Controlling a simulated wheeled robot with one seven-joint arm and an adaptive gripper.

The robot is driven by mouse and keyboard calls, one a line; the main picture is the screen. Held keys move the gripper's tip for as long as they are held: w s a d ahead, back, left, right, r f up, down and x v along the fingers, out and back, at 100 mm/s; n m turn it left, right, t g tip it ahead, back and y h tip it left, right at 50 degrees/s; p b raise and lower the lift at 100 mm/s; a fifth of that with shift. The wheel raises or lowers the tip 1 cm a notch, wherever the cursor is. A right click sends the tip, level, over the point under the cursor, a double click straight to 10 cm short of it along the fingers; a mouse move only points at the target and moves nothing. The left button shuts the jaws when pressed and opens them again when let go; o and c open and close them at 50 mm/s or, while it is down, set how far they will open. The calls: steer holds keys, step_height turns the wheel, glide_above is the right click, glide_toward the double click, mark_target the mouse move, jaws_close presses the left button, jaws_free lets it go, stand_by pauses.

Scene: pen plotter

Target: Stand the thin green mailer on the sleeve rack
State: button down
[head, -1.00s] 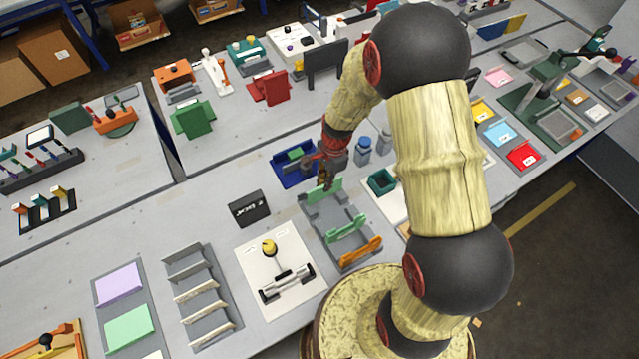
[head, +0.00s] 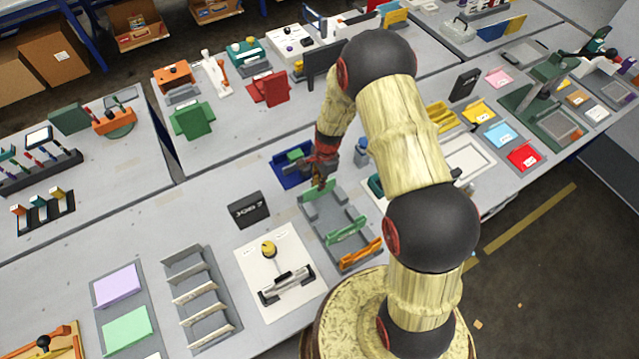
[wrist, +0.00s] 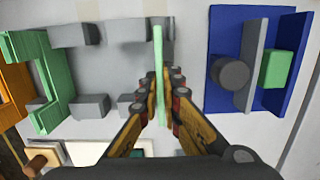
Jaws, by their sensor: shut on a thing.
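My gripper (wrist: 160,95) is shut on the thin green mailer (wrist: 159,60), which shows edge-on between the fingertips in the wrist view. In the head view the mailer (head: 318,191) stands upright below my gripper (head: 321,179), at the far end of a grey fixture with blocks (head: 318,225). I cannot tell whether its lower edge touches the fixture. A second green piece (head: 347,231) and an orange piece (head: 361,253) stand at the near end. A grey rack with several pale dividers (head: 203,297) lies further left. Which of these is the sleeve rack is not clear.
A blue tray (head: 288,172) with a green block lies close beyond my gripper; it also shows in the wrist view (wrist: 225,25). A black box (head: 248,209) and a white board with a yellow knob (head: 255,255) are left of the fixture. Bare table lies around the black box.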

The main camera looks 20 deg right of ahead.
steer(key=c, duration=2.5)
jaws_free()
steer(key=shift+f, duration=0.15)
steer(key=o, duration=0.5)
